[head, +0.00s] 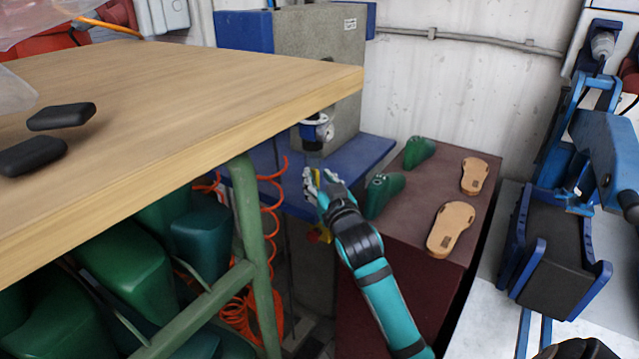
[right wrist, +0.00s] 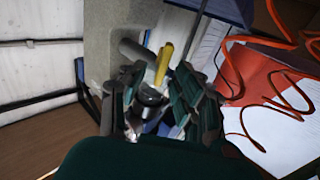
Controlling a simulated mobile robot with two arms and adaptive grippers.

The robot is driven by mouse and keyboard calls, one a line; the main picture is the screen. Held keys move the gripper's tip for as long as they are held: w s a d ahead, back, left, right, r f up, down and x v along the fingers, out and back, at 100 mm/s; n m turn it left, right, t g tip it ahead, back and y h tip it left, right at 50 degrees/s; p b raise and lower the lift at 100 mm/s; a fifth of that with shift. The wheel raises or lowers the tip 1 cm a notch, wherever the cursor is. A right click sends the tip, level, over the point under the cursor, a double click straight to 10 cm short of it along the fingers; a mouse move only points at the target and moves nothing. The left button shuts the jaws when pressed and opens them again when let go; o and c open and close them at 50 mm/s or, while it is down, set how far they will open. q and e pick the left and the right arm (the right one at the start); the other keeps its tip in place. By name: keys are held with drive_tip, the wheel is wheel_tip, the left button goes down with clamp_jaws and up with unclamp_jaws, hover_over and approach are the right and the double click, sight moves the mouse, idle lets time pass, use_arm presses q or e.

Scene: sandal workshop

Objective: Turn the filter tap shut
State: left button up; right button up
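The filter tap has a yellow handle (right wrist: 163,62) that stands up beyond my right gripper's fingers in the right wrist view. In the head view a bit of the yellow handle (head: 317,178) shows at my right gripper (head: 324,188). The gripper is beside the blue bench, below the table corner. Its fingers look apart, with the handle at or just beyond their gap; contact cannot be told. The tap's body is mostly hidden by the fingers. At the far left of the head view, two dark pads (head: 60,116) may belong to my left gripper; this is unclear.
A wooden table (head: 200,85) on green legs fills the left. Orange coiled hoses (head: 270,215) hang beneath it. A brown cabinet (head: 410,215) to the right carries green lasts (head: 382,194) and tan soles (head: 452,227). A grey machine (head: 345,60) stands behind.

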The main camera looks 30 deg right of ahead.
drive_tip(key=shift+w, duration=0.1)
clamp_jaws()
idle(0.4)
drive_tip(key=shift+s+d+f+m+p, duration=0.1)
drive_tip(key=shift+d+f+m+p, duration=0.1)
drive_tip(key=shift+m+p, duration=2.3)
drive_tip(key=shift+s+d+f+m+p, duration=0.2)
drive_tip(key=shift+m+p, duration=1.45)
drive_tip(key=shift+m, duration=1.8)
drive_tip(key=shift+w+d+f+m+p, duration=0.15)
drive_tip(key=shift+f+m+p, duration=0.1)
drive_tip(key=shift+m+p, duration=2.25)
drive_tip(key=shift+f+m+b, duration=0.1)
drive_tip(key=shift+m+b, duration=0.3)
drive_tip(key=shift+m, duration=0.25)
